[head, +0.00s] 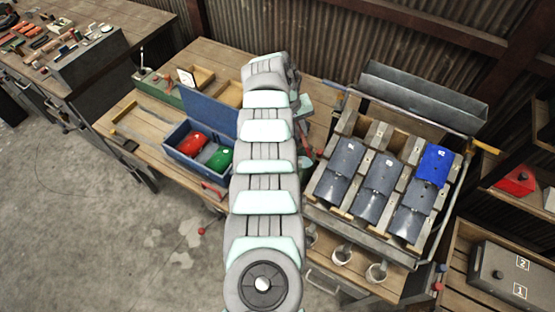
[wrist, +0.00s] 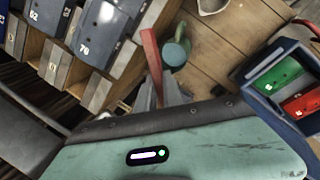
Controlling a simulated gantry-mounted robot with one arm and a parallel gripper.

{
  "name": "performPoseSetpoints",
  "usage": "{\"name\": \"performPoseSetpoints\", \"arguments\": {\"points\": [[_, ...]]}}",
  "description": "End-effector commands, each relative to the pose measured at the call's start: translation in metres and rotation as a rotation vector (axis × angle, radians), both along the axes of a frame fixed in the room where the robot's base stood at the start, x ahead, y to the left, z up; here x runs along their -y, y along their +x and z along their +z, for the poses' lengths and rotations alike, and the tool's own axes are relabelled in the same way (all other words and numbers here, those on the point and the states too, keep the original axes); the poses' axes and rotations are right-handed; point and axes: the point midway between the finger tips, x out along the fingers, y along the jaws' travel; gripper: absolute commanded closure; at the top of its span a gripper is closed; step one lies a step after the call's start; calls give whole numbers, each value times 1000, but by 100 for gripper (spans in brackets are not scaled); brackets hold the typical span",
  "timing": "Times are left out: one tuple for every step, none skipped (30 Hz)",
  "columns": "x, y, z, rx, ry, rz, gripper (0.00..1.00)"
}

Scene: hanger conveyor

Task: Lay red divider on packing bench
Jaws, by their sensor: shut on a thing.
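The red divider (wrist: 152,55) is a narrow red strip, seen nearly edge-on in the wrist view. My gripper (wrist: 162,92) is shut on its near end, and the strip points away from the jaws. The packing bench (head: 206,58) is the wooden table at the left and middle of the head view. Its bare planks also show in the wrist view (wrist: 232,35), beyond the strip. The head view does not show the jaws or the held strip clearly, as my arm covers them. I cannot tell the strip's height above the bench.
A blue bin (head: 172,146) with a red and a green item stands on the bench, lid raised. A green cup (wrist: 176,52) is close beside the strip. At right, a rack (head: 325,215) holds grey plates and one blue plate (head: 434,166). Bare planks lie left of the bin.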

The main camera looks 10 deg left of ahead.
Motion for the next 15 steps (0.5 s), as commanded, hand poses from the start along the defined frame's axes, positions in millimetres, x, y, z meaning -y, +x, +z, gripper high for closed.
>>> {"name": "performPoseSetpoints", "arguments": {"points": [[-1, 0, -1, 0, 0, 2, 100], [-1, -1, -2, 1, 0, 3, 100], [-2, -1, -2, 1, 1, 6, 100], [-3, -1, -2, 2, 1, 7, 100], [-3, -1, -1, 2, -3, 9, 100], [-3, -1, -2, 1, -5, 11, 100], [-3, -1, -2, 1, -7, 13, 100], [-3, 0, -2, 1, -9, 14, 100], [-3, 0, -2, 1, -11, 16, 100], [-3, 0, -2, 3, -12, 17, 100], [-3, 1, -2, 4, -14, 19, 100], [-4, 1, -2, 6, -15, 21, 100], [-4, 2, -2, 7, -16, 24, 100], [-5, 2, -3, 7, -17, 26, 100], [-5, 1, -4, 7, -19, 28, 100]]}}
